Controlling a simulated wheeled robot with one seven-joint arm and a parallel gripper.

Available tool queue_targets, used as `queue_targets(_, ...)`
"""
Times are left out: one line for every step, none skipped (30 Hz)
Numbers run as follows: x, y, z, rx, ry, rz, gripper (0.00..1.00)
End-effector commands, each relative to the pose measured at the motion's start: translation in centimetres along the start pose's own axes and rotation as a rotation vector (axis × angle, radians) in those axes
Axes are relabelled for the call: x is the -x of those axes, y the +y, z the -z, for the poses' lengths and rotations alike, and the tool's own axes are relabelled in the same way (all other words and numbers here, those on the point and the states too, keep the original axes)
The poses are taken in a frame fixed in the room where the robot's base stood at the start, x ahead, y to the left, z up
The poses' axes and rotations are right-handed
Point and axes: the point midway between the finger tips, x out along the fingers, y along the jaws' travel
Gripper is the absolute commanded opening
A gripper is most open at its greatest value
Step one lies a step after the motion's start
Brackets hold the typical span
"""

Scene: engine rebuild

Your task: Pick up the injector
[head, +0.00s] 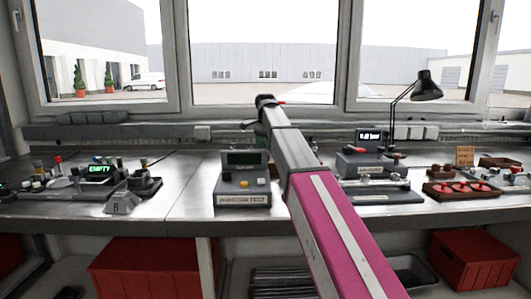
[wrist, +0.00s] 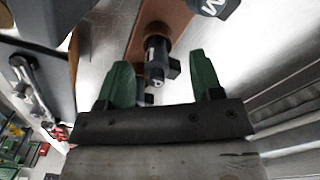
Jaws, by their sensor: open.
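My gripper (wrist: 159,64) is open in the wrist view, its two green fingers apart. A dark and grey cylindrical part, which looks like the injector (wrist: 156,52), lies in the gap between the fingertips, with clear space on both sides. It is at a brown strip or holder (wrist: 172,18), and I cannot tell whether it is seated in it. In the head view my arm reaches over the bench and hides much of this area; the injector cannot be made out there.
A grey tester box with a dark screen (head: 243,158) stands left of my arm. Right of it are another grey device (head: 366,160), a black desk lamp (head: 427,88) and a brown tray with red parts (head: 434,192). Bare bench (head: 191,183) shows left of the tester.

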Motion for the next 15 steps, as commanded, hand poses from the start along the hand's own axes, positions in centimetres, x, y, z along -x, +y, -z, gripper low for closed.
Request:
queue_targets(-0.9,0.1,0.0,0.000,-0.001,-0.002,0.60)
queue_targets(-1.3,0.1,0.0,0.000,-0.001,-0.002,0.60)
queue_targets(-1.8,0.1,0.0,0.000,-0.001,-0.001,0.60)
queue_targets(-2.1,0.1,0.0,0.000,0.000,-0.001,0.60)
queue_targets(-2.4,0.1,0.0,0.000,0.000,-0.001,0.60)
queue_targets(-2.6,0.1,0.0,0.000,0.000,0.000,0.60)
queue_targets(-2.6,0.1,0.0,0.000,0.000,0.000,0.60)
queue_targets(-2.6,0.0,0.0,0.000,0.000,0.000,0.60)
queue_targets(-2.6,0.0,0.0,0.000,0.000,0.000,0.60)
queue_targets(-2.6,0.0,0.0,0.000,0.000,0.000,0.60)
queue_targets(-2.6,0.0,0.0,0.000,0.000,0.000,0.60)
queue_targets(-2.6,0.0,0.0,0.000,0.000,0.000,0.60)
queue_targets(-2.6,0.0,0.0,0.000,0.000,0.000,0.53)
queue_targets(-2.6,0.0,0.0,0.000,0.000,0.000,0.44)
queue_targets(-2.6,0.0,0.0,0.000,0.000,0.000,0.31)
